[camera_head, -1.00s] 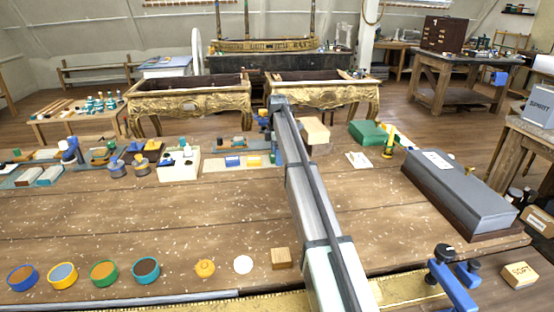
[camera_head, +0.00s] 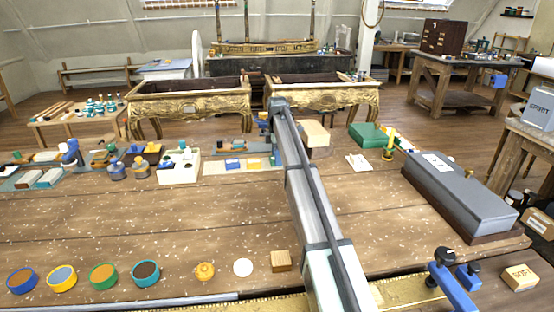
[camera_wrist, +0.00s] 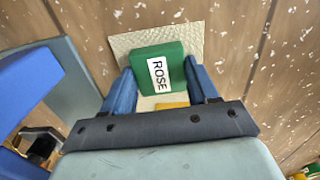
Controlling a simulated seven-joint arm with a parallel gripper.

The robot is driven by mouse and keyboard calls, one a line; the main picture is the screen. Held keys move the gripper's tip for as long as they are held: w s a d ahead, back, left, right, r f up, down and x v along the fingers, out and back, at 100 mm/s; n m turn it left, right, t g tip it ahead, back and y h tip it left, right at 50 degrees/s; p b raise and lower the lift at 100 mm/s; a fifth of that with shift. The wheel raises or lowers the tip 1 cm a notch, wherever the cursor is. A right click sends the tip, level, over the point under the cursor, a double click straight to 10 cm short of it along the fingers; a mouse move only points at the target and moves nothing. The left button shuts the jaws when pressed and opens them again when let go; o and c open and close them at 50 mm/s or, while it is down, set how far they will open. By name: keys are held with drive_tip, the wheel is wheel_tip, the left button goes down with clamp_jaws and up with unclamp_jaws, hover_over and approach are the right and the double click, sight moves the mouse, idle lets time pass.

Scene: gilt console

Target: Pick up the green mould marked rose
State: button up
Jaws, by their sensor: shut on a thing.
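The green mould (camera_wrist: 177,57) shows in the wrist view as a block with a white label reading ROSE. My gripper (camera_wrist: 158,76) has its two blue fingers shut on the mould's left and right sides. A pale textured mat (camera_wrist: 192,33) shows around and beyond the mould; I cannot tell whether the mould touches it. A yellow piece (camera_wrist: 172,106) shows partly, on the near side of the mould between the fingers. In the head view my arm hides most of the gripper and the mould.
A blue block (camera_head: 233,164) and a yellow block (camera_head: 253,163) lie on the mat left of my arm. A white tray (camera_head: 178,178) stands further left. A cream block (camera_head: 317,134) and a green box (camera_head: 367,134) are to the right. The bench's middle is clear.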

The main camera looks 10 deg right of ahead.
wheel_tip(320, 180, up, 9)
drive_tip(key=shift+f, duration=0.2)
wheel_tip(320, 180, up, 3)
hover_over(239, 141)
drive_tip(key=shift+a, duration=0.1)
drive_tip(key=shift+f, duration=3.65)
drive_tip(key=shift+f, duration=0.2)
